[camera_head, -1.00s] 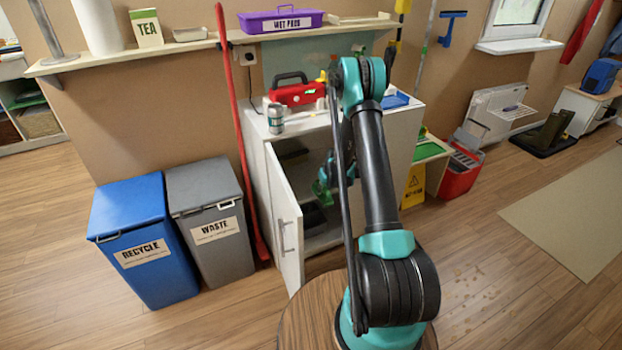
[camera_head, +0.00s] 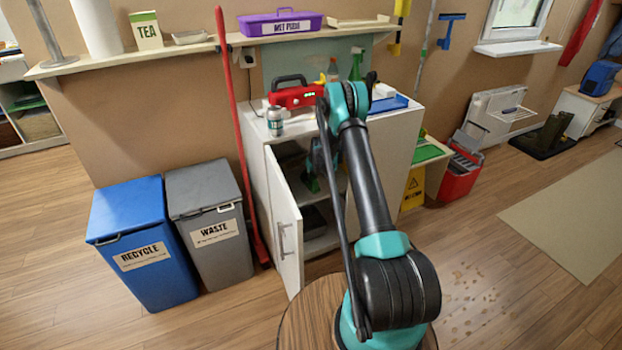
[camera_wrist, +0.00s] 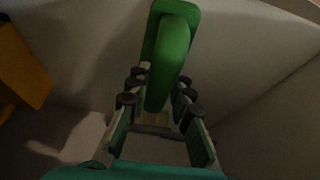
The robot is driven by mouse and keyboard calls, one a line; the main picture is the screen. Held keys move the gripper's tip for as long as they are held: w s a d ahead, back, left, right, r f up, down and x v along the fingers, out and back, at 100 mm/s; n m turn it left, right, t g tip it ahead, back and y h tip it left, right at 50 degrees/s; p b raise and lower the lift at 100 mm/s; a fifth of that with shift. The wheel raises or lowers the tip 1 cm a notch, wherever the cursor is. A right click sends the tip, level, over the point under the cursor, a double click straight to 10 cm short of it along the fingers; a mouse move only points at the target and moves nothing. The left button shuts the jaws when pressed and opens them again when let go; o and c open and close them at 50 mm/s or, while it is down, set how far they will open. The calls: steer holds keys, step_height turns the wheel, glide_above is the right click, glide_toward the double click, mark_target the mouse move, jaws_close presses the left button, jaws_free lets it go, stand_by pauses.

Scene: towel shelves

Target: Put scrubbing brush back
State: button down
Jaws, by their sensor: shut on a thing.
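The green scrubbing brush (camera_wrist: 172,55) has a looped handle, and my gripper (camera_wrist: 158,104) is shut on that handle in the wrist view. The brush's flat green body lies beyond the fingertips. In the head view my arm reaches into the white cabinet (camera_head: 379,150) through its open door (camera_head: 284,225). A bit of green, likely the brush (camera_head: 311,184), shows in the cabinet opening by my gripper. Most of my gripper is hidden there by the arm and shadow.
On the cabinet top stand a red toolbox (camera_head: 295,97), a can (camera_head: 275,121) and a blue tray (camera_head: 388,104). A red pole (camera_head: 236,130) leans beside the grey waste bin (camera_head: 210,222). A yellow thing (camera_wrist: 24,65) is left in the wrist view.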

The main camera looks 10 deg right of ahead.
steer(key=shift+f, duration=0.15)
steer(key=c, duration=1.3)
jaws_free()
steer(key=shift+c, duration=0.2)
